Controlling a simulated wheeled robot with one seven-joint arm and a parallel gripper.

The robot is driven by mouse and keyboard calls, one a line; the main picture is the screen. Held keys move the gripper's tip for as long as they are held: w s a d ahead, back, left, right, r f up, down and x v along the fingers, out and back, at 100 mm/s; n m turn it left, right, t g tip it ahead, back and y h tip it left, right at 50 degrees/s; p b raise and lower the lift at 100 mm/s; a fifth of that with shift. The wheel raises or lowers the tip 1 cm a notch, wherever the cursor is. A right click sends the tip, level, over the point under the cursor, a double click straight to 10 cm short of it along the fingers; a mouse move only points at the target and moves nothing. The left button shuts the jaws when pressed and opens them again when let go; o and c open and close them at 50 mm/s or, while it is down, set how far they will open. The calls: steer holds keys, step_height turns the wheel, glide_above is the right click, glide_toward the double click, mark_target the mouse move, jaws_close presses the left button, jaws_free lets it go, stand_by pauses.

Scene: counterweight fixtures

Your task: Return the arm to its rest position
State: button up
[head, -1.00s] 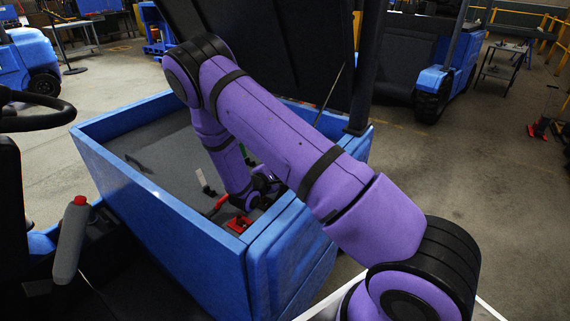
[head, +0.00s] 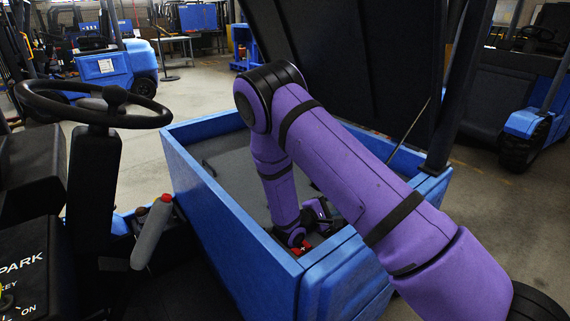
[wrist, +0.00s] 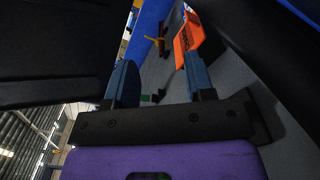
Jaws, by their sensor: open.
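My purple arm reaches over the near wall of a blue open compartment (head: 232,240) in the head view, its wrist bent down inside. My gripper (wrist: 157,68) shows in the wrist view with its two blue-grey fingers spread apart. An orange piece (wrist: 188,33) with dark lettering appears at the tip of the right finger; I cannot tell whether it touches the finger. No object spans the gap between the fingers.
A raised dark lid (head: 370,75) stands open behind the arm, with a dark post (head: 465,95) to the right. A steering wheel (head: 95,103) and a grey lever with a red top (head: 152,232) are at left. Blue vehicles (head: 105,68) stand farther back on open floor.

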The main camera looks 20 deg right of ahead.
steer(key=shift+r, duration=0.1)
steer(key=shift+d+r, duration=0.1)
steer(key=shift+r, duration=0.3)
steer(key=s+d+r+m+g+y, duration=0.2)
steer(key=s+r+m+g+y, duration=0.25)
steer(key=r, duration=0.65)
steer(key=s+d+r+m+g+y, duration=0.1)
steer(key=s+r+m+g+y, duration=0.1)
steer(key=s+r+m+g, duration=0.45)
steer(key=s+a+r+t+y, duration=0.4)
steer(key=s+r+y, duration=0.1)
steer(key=s+r, duration=0.4)
steer(key=s+a+r+t+y, duration=0.3)
steer(key=s+r+t+y, duration=0.2)
steer(key=s+r, duration=0.5)
steer(key=shift+s+a+r+m, duration=0.25)
steer(key=shift+s+a+m, duration=0.15)
steer(key=shift+s, duration=0.9)
